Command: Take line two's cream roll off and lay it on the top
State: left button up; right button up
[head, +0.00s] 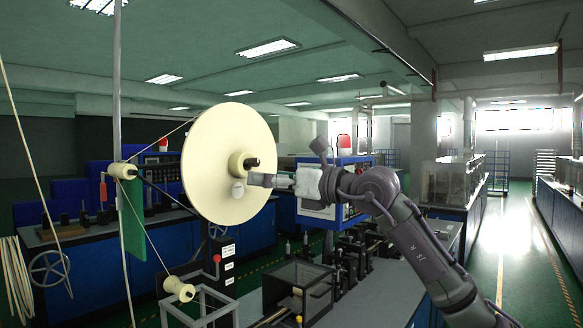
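A large cream roll (215,140) stands upright as a flat disc, left of centre. A cream hub and a dark spindle end (252,162) stick out from its middle. A small pale round knob (238,190) shows just below the hub. My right gripper (262,180) reaches in from the right in front of the roll's face, its fingertips close to the hub and knob. Whether it touches them, and whether its fingers are open or shut, cannot be told at this size. My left gripper is not in view.
A cream strand runs from the roll over a guide roller (122,171) on a thin upright post (117,80) to a lower roller (180,288). A dark open-topped box (300,285) and machine parts sit on the bench (385,295) below my arm. The aisle at right is clear.

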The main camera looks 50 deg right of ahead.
aim_at(244, 160)
jog(key=d+r+h+p, duration=0.1)
jog(key=d+r+h, duration=0.1)
jog(key=d+h, duration=0.15)
jog(key=shift+m+y, duration=0.4)
jog(key=shift+y, duration=0.05)
jog(key=w+p, duration=0.9)
jog(key=shift+w+a+r, duration=0.2)
jog(key=shift+w+a, duration=0.1)
jog(key=shift+a, duration=0.1)
jog(key=shift+w+a+f+p, duration=0.1)
jog(key=shift+w+f+p, duration=0.05)
jog(key=shift+w+p, duration=0.4)
jog(key=shift+w+f+p, duration=0.1)
jog(key=shift+w+p, duration=0.3)
jog(key=shift+w, duration=0.25)
jog(key=shift+s, duration=0.2)
jog(key=c, duration=1.2)
jog(key=shift+r, duration=0.3)
jog(key=shift+c, duration=0.6)
jog(key=shift+r, duration=0.2)
